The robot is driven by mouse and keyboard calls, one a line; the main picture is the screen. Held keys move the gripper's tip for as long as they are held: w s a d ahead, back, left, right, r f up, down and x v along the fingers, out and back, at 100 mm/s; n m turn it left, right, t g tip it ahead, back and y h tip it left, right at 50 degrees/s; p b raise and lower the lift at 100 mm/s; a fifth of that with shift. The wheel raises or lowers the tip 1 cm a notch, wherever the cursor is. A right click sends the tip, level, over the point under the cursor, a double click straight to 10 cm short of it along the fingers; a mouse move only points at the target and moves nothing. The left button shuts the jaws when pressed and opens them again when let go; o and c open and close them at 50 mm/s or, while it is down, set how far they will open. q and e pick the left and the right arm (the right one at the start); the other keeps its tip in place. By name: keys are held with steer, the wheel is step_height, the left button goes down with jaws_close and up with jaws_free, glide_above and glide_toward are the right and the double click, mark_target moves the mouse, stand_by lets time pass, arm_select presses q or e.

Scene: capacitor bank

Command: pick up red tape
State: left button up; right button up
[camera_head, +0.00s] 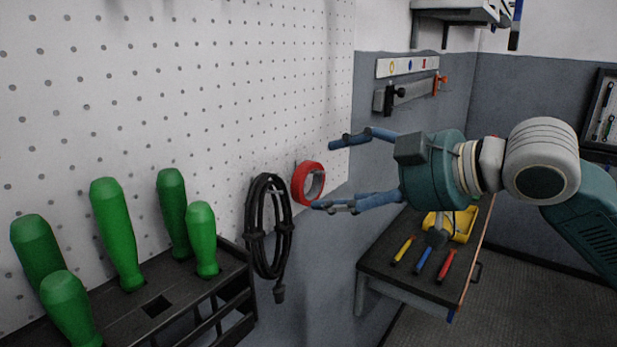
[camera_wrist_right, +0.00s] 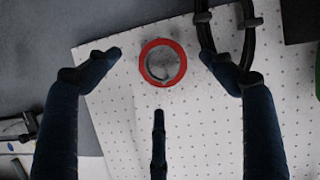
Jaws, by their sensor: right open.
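A roll of red tape (camera_head: 299,183) hangs on the white pegboard, to the right of a coiled black cable. My right gripper (camera_head: 322,176) is open in front of the pegboard, its blue fingers spread, with the lower fingertip close to the tape's lower edge in the head view. In the right wrist view the red tape (camera_wrist_right: 144,64) appears as a ring between the fingertips of my right gripper (camera_wrist_right: 160,55), nearer the far ends of the fingers. Nothing is held, and I cannot tell any contact. My left gripper is not in view.
The black cable (camera_head: 251,222) hangs just left of the tape and shows beside a finger in the wrist view (camera_wrist_right: 249,45). Several green-handled tools (camera_head: 117,235) stand in a black rack at left. A small bench (camera_head: 378,262) holding screwdrivers stands below right.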

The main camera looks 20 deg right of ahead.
mark_target(317, 185)
steer(key=p+x, duration=0.2)
steer(key=x, duration=0.3)
steer(key=shift+w+a+p, duration=0.1)
steer(key=shift+a+p, duration=0.2)
steer(key=shift+a, duration=0.05)
steer(key=shift+w+a+f, duration=0.1)
steer(key=shift+w+f, duration=0.05)
steer(key=shift+w, duration=0.2)
steer(key=shift+s, duration=0.2)
steer(key=c, duration=1.2)
